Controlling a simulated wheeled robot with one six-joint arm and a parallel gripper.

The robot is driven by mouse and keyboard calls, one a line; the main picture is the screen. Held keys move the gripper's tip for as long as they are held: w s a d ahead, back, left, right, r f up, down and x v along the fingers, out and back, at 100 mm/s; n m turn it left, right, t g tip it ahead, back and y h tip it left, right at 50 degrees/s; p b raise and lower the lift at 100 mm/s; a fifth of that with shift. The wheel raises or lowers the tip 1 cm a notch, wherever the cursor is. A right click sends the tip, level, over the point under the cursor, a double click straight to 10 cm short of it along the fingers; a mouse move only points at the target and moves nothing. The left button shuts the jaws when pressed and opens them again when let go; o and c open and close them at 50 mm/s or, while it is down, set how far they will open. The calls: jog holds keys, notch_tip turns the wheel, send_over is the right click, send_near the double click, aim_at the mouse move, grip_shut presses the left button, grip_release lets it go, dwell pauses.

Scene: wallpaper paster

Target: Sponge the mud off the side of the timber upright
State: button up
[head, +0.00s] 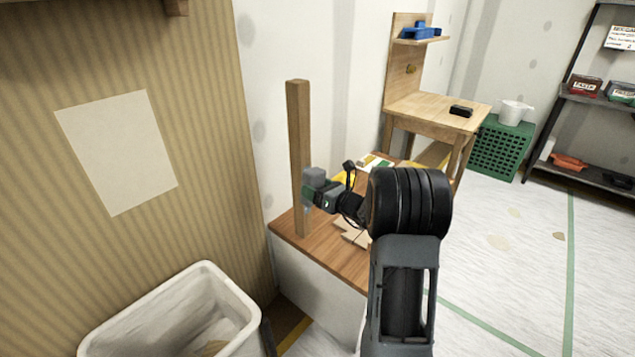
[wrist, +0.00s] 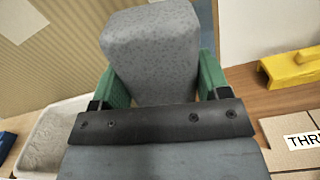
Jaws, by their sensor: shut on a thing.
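The timber upright (head: 297,130) is a tall brown post standing on the left end of a wood-topped bench. My gripper (head: 311,192) is at the post's right side, around mid-height, shut on a grey speckled sponge (head: 315,176). In the wrist view the sponge (wrist: 155,50) sits between the two green fingers of my gripper (wrist: 162,78). The sponge looks very close to the post, but I cannot tell whether they touch. The sponge hides most of the post in the wrist view. I cannot make out mud on the visible faces.
The wooden bench top (head: 352,264) carries a cardboard piece and yellow items under and behind my arm. A white tub (head: 245,309) stands front left, beside a striped wall. A wooden workbench (head: 437,110), green crate (head: 505,147) and dark shelf (head: 590,103) stand farther back.

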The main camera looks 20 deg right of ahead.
jog(key=shift+d+r, duration=0.1)
jog(key=shift+d, duration=0.05)
dwell(0.3)
jog(key=shift+x, duration=1.2)
jog(key=shift+x, duration=1.3)
dwell(1.5)
jog(key=shift+s, duration=0.1)
dwell(0.9)
dwell(0.5)
dwell(0.4)
jog(key=shift+w+d, duration=0.35)
jog(key=shift+d, duration=0.45)
jog(key=shift+w+d, duration=0.35)
jog(key=shift+d, duration=0.4)
jog(key=shift+w+d, duration=0.35)
jog(key=shift+d, duration=0.4)
